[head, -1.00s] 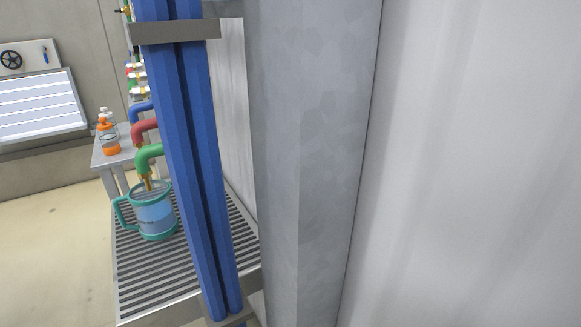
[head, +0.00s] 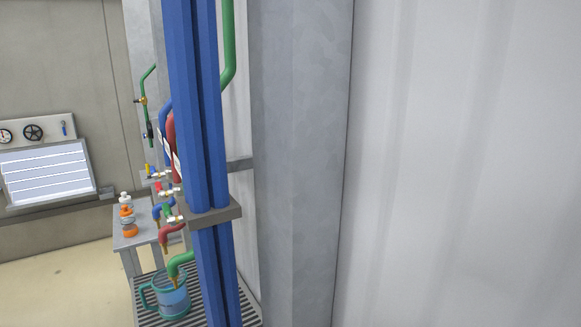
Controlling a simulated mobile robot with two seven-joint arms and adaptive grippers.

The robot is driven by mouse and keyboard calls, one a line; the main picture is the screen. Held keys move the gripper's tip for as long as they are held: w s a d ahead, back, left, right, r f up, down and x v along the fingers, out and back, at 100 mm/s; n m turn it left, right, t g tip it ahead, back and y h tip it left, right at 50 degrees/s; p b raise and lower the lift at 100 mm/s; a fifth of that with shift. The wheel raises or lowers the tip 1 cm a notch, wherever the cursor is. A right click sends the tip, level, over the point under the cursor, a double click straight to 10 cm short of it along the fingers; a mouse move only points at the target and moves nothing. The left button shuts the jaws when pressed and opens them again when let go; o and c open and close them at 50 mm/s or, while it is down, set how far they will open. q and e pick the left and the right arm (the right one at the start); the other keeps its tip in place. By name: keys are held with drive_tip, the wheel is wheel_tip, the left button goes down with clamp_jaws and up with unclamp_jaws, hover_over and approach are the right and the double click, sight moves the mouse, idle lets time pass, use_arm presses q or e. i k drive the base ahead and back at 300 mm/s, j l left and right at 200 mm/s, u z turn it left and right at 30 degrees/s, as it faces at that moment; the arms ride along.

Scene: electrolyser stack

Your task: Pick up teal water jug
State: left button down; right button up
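The teal water jug (head: 172,300) stands upright on a slatted metal grate at the lower left of the head view. It is clear with a teal rim and base, holds bluish water, and its teal handle points left. The green spout (head: 180,262) hangs over its mouth. Blue vertical pipes stand just to the right of the jug. Neither of my grippers is in view.
The slatted grate (head: 148,319) lies under the jug. A small grey table (head: 127,243) behind it bears orange-capped bottles (head: 128,222). Blue pipes (head: 205,120), a grey column (head: 300,160) and a pale wall (head: 460,160) block the middle and right. Open floor (head: 60,290) lies left.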

sight(173, 304)
drive_tip(key=k, duration=0.45)
drive_tip(key=z, duration=0.4)
drive_tip(key=k+z, duration=0.15)
drive_tip(key=z, duration=0.25)
drive_tip(key=l+z, duration=0.1)
drive_tip(key=z, duration=0.25)
drive_tip(key=j+z, duration=0.35)
drive_tip(key=k+j+z, duration=0.15)
drive_tip(key=j+z, duration=0.25)
drive_tip(key=k+j, duration=0.1)
drive_tip(key=j, duration=0.35)
drive_tip(key=k+j, duration=0.1)
drive_tip(key=j, duration=0.35)
drive_tip(key=k+j, duration=0.1)
drive_tip(key=j, duration=0.35)
drive_tip(key=k+j, duration=0.15)
drive_tip(key=j, duration=0.3)
drive_tip(key=k+j, duration=0.1)
drive_tip(key=j, duration=0.35)
drive_tip(key=k+j, duration=0.1)
drive_tip(key=j, duration=0.35)
drive_tip(key=k+j, duration=0.1)
drive_tip(key=j, duration=0.4)
